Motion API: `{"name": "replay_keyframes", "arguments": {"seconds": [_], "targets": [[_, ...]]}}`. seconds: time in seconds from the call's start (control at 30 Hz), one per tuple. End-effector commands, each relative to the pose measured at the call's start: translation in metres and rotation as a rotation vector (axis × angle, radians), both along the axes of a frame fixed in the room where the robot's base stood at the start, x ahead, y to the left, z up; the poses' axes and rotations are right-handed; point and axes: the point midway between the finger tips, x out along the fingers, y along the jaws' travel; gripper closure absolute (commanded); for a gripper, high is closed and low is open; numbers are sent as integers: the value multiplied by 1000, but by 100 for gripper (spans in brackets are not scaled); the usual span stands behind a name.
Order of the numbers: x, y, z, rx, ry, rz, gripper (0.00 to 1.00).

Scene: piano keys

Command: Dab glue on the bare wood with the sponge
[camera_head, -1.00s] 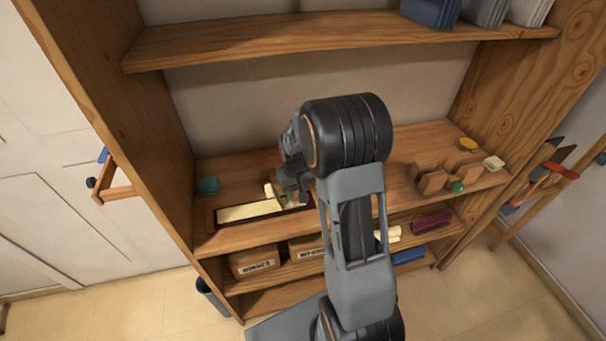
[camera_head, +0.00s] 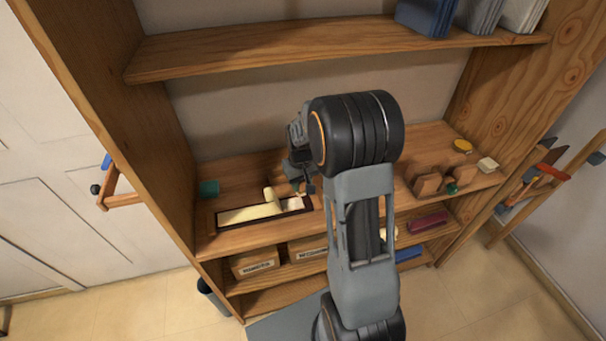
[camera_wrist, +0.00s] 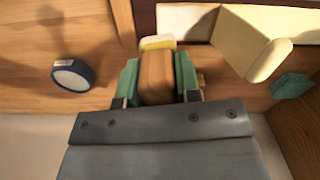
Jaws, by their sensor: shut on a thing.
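My gripper (camera_head: 305,184) is over the middle shelf, by the right end of a dark-rimmed tray (camera_head: 218,228). In the wrist view its green-padded fingers (camera_wrist: 157,84) are shut on a brown wooden handle with a pale yellow tip, which looks like the sponge (camera_wrist: 157,43). A long cream key (camera_head: 248,213) lies in the tray, with a raised cream block (camera_head: 270,195) on it. The block also shows in the wrist view (camera_wrist: 243,42), right of the sponge. A paler patch (camera_head: 295,203) at the tray's right end may be the bare wood. I cannot tell whether the sponge touches anything.
A dark-rimmed round item (camera_wrist: 73,75) is left in the wrist view. Another shelf (camera_head: 330,48) runs overhead.

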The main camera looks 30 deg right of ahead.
Motion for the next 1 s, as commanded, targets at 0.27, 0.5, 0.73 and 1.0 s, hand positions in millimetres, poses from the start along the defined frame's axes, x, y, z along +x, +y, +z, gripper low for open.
{"name": "replay_keyframes", "arguments": {"seconds": [0.27,0.5,0.73,1.0], "targets": [[1,1,29,0,-2,2,87],[1,2,35,0,-1,3,87],[0,2,35,0,-1,4,87],[0,2,34,0,-1,4,87]]}}
